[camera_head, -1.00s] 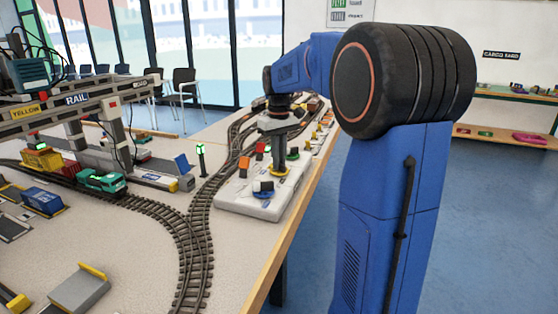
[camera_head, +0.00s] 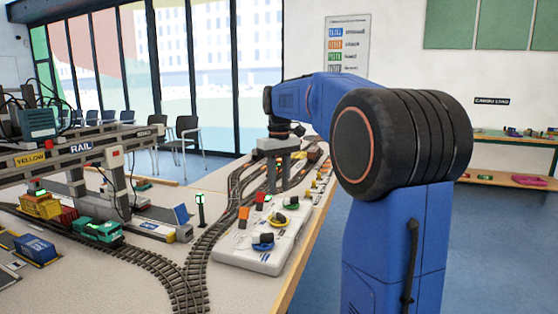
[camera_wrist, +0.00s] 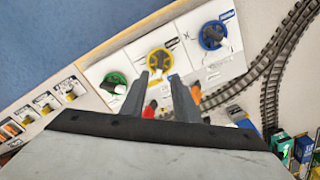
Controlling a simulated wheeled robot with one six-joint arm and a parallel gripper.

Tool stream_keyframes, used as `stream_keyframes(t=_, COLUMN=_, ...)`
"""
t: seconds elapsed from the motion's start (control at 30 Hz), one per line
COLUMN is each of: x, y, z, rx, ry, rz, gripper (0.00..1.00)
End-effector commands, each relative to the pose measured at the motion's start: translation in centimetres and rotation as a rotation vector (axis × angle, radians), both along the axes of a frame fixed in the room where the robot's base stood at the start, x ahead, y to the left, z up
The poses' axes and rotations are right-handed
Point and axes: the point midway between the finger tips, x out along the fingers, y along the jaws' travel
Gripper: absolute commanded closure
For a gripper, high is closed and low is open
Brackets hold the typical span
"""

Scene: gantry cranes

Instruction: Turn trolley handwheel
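A white control panel (camera_head: 232,252) lies along the table's edge with a blue handwheel (camera_head: 263,241), a yellow handwheel (camera_head: 278,219) and a green handwheel (camera_head: 291,204). They show in the wrist view as blue (camera_wrist: 213,36), yellow (camera_wrist: 160,60) and green (camera_wrist: 113,82). The labels are too small to tell which is the trolley's. My gripper (camera_head: 278,183) points down above the panel. In the wrist view its two fingers (camera_wrist: 159,77) are apart and empty, with the yellow handwheel showing just beyond the gap between their tips.
An orange lever (camera_head: 243,217) and a red lever (camera_head: 259,200) stand on the panel close to the handwheels. Curved rail track (camera_head: 182,277), a green signal post (camera_head: 201,211) and a gantry crane (camera_head: 75,148) are to the left. Open floor lies right of the table.

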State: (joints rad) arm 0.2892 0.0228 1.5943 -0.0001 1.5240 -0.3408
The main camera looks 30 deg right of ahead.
Motion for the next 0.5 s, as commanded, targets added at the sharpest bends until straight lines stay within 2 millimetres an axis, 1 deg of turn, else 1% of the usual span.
stream_keyframes(t=0.03, x=0.1, y=0.0, z=1.1, rx=-0.001, ry=-0.003, rz=0.000, gripper=0.72)
stream_keyframes(t=0.2, x=0.1, y=0.0, z=4.3, rx=-0.001, ry=-0.003, rz=0.000, gripper=0.72)
stream_keyframes(t=0.4, x=0.1, y=0.0, z=7.0, rx=-0.001, ry=-0.002, rz=0.000, gripper=0.72)
stream_keyframes(t=0.5, x=0.0, y=0.0, z=7.7, rx=0.000, ry=-0.001, rz=0.000, gripper=0.72)
